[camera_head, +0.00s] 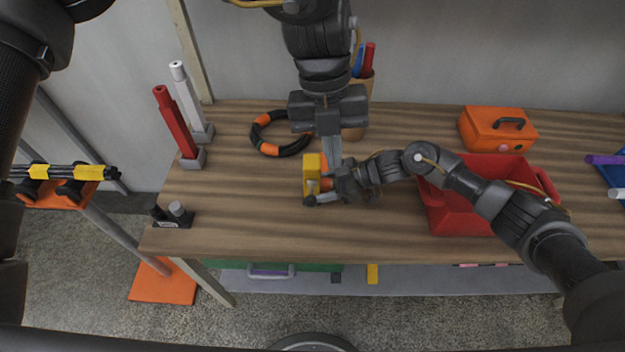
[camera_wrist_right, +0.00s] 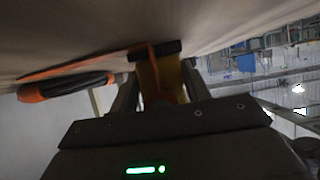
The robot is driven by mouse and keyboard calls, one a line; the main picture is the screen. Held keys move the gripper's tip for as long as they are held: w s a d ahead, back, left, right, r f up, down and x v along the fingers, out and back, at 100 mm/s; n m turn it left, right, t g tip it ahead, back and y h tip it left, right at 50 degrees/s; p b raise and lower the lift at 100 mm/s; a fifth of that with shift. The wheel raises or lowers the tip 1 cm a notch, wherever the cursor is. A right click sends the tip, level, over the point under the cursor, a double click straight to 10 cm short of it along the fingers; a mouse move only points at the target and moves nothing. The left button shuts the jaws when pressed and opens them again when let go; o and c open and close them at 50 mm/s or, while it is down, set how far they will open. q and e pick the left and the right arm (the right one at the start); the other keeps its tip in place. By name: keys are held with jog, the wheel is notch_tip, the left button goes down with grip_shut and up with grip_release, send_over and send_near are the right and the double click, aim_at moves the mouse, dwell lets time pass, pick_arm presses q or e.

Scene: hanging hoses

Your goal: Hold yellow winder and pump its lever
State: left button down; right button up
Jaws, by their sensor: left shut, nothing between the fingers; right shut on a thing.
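The yellow winder (camera_head: 311,166) stands on the wooden bench, left of the middle. My right gripper (camera_head: 328,186) reaches it from the right and is shut on it. The right wrist view shows the yellow winder (camera_wrist_right: 160,75) between the two fingers, with a dark bar across its far end. My left gripper (camera_head: 332,158) points down from above, just right of the winder's top. Its fingers are together with nothing between them. I cannot tell whether they touch the winder or its lever. The lever is hard to make out behind the grippers.
A black hose coil with orange bands (camera_head: 291,147) lies behind the winder. A red bin (camera_head: 440,216) and an orange toolbox (camera_head: 498,132) stand right. Red (camera_head: 176,122) and white (camera_head: 188,95) posts stand at the left edge.

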pick_arm(q)
jog(key=shift+y, duration=0.8)
jog(key=shift+a+f, duration=0.6)
jog(key=shift+f, duration=0.85)
jog(key=shift+a+f, duration=0.55)
jog(key=shift+f, duration=0.9)
jog(key=shift+a+f, duration=0.6)
jog(key=shift+f, duration=0.85)
jog(key=c, duration=1.9)
grip_release()
jog(key=shift+f, duration=0.2)
